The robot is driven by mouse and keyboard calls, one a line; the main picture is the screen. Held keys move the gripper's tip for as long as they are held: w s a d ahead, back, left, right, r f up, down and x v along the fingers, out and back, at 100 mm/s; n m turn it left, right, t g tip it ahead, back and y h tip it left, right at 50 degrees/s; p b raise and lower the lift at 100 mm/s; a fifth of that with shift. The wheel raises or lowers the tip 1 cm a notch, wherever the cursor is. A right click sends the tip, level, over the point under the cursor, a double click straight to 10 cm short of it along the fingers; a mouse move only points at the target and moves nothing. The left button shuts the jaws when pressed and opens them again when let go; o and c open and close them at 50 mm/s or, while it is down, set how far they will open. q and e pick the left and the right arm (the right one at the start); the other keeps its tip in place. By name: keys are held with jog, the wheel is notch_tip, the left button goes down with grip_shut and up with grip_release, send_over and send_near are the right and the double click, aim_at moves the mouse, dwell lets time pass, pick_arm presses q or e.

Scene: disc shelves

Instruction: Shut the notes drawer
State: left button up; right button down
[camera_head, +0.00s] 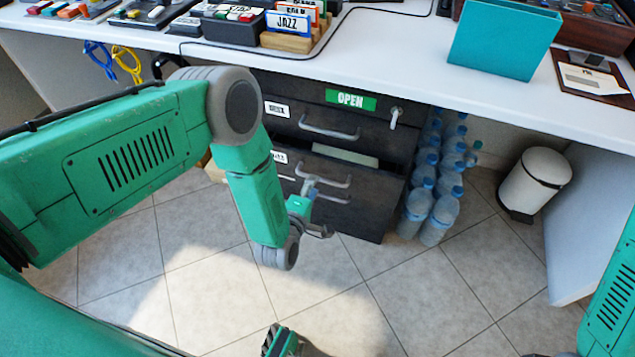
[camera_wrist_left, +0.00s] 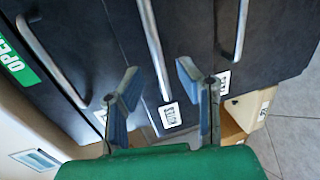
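A dark cabinet (camera_head: 400,150) stands under the white counter. Its middle drawer (camera_head: 362,172) stands pulled out partway, with pale contents showing over its front. The drawer front also shows in the left wrist view (camera_wrist_left: 178,60) with a white label and a bar handle. The labels are too small or blurred to read surely, so I cannot tell which one says notes. My left gripper (camera_head: 318,207) is in front of the lower drawers, near that drawer's handle. Its two fingers are apart in the left wrist view (camera_wrist_left: 157,78), with nothing held between them.
The top drawer (camera_head: 300,117) has a green OPEN sign and a key or lever at its right. Water bottles (camera_head: 437,215) stand right of the cabinet. A white bin (camera_head: 536,180) is further right. The counter edge (camera_head: 420,90) overhangs. The tiled floor in front is clear.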

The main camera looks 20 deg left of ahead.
pick_arm(q)
jog(key=x, duration=0.2)
jog(key=b+x, duration=0.1)
jog(key=x, duration=0.1)
jog(key=shift+a, duration=0.25)
jog(key=shift+d, duration=0.1)
grip_shut()
jog(key=shift+s, duration=0.1)
